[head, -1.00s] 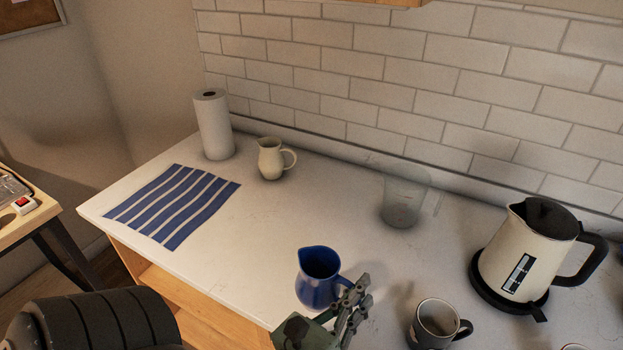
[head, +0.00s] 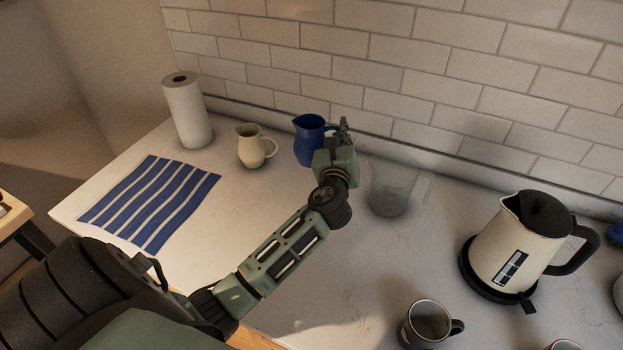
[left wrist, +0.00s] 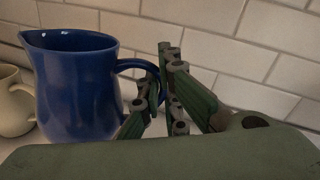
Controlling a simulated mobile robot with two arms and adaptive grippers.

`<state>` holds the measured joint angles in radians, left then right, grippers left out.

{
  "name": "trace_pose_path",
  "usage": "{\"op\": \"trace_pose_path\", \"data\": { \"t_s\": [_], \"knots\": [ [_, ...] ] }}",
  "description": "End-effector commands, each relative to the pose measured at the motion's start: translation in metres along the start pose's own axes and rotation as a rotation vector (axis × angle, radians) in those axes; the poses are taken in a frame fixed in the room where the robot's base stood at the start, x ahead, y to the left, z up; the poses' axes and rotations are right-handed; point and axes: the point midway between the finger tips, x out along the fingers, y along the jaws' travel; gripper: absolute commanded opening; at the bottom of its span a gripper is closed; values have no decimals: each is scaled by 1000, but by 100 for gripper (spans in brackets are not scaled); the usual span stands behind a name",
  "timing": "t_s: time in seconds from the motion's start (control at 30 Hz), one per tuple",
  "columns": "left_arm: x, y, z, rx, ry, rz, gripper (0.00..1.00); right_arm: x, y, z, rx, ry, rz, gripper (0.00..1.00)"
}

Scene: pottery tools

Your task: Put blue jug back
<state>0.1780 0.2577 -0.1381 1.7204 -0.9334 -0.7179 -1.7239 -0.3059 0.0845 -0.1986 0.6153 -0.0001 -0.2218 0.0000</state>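The blue jug (head: 308,143) is upright near the back of the counter, between the cream jug (head: 251,146) and the clear glass (head: 391,190). My left gripper (head: 342,130) is at its handle side, to the right. In the left wrist view the blue jug (left wrist: 78,85) is large at the left, and the fingers of my left gripper (left wrist: 166,88) close around its handle. The jug's base is partly hidden, so I cannot tell whether it touches the counter. My right gripper is not in view.
A paper towel roll (head: 186,112) stands at the back left, with a blue-striped cloth (head: 150,203) in front. A kettle (head: 518,240) and a dark mug (head: 428,323) are at the right. The tiled wall (head: 420,75) is close behind the jug.

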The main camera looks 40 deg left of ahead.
Motion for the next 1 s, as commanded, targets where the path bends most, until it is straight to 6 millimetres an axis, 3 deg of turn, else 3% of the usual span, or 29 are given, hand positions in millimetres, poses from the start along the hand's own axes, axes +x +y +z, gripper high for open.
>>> {"op": "trace_pose_path", "data": {
  "t_s": [0.17,0.4,0.8,1.0],
  "knots": [
    [17,-1,3,0,-7,17,0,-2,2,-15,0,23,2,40],
    [18,12,-38,2,-6,20,0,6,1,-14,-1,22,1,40],
    [18,24,-82,2,-8,18,0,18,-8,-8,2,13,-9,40],
    [18,26,-87,0,-10,16,0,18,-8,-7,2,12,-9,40]
  ]
}}
